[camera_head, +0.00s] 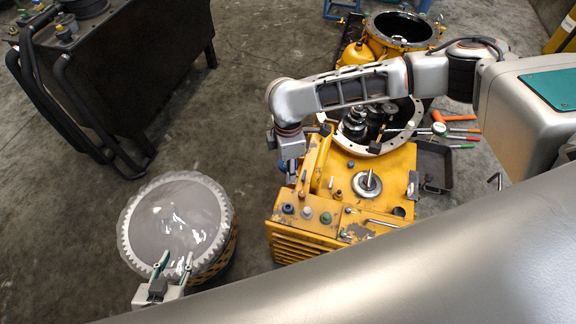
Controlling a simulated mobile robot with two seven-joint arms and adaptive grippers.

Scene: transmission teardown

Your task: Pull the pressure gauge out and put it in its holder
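The yellow transmission housing (385,178) stands in the middle, with small plugs and fittings on its top. I cannot clearly make out the pressure gauge or its holder. A small pale round thing (438,128) lies among tools right of the housing; I cannot tell whether it is a gauge. My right arm reaches in from the right, and its gripper (291,178) points down at the housing's left edge. Its fingertips are too small and dark to read. My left gripper (173,264) shows at the lower left, fingers apart and empty, over the near edge of a round drum.
The drum (143,212) has a toothed rim and a shiny cover. A dark bench (135,60) with black hoses stands at the upper left. A second yellow housing (376,45) is behind. A dark tray (435,160) sits at right. Floor between bench and housing is clear.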

